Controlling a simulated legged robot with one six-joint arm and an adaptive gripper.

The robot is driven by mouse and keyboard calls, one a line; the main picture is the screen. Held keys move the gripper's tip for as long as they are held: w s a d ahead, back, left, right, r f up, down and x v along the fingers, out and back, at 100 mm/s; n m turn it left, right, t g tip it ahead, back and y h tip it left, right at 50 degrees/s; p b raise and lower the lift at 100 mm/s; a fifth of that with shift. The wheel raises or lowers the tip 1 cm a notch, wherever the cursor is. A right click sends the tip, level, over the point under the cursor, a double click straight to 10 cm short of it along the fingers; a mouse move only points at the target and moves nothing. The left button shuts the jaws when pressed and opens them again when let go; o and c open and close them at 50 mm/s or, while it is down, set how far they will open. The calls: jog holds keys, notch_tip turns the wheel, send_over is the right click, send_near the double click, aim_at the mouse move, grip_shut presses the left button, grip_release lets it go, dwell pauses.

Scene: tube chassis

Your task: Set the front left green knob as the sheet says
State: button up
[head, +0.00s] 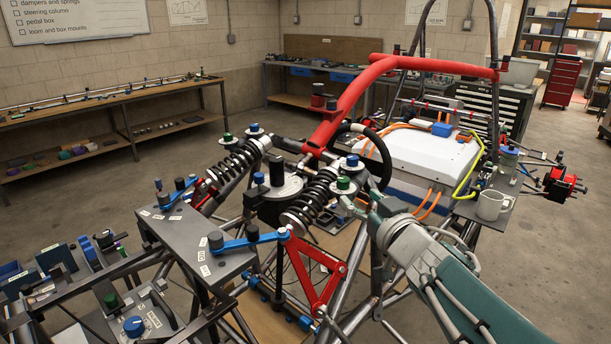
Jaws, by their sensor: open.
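Two coil-spring dampers stand on the tube chassis. The nearer damper (311,200) has a green knob (343,183) at its top end, with a blue knob (352,160) just behind it. The farther damper (237,165) has another green knob (227,137) and a blue knob (255,129). My arm comes in from the lower right, and my gripper (355,203) is open beside the nearer green knob, just below and right of it. Its fingers are small and partly hidden, so I cannot tell whether they touch the knob. No readable setting for a green knob shows.
A red hoop (345,95) and a steering wheel (383,165) stand behind the nearer damper. Blue levers (250,241) and a red rocker frame (303,268) lie close in front. A whiteboard (75,18) lists car parts. Wall sheets (187,11) are too small to read.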

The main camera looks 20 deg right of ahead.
aim_at(346, 185)
jog(key=w, duration=0.7)
jog(key=shift+a, duration=0.4)
grip_shut()
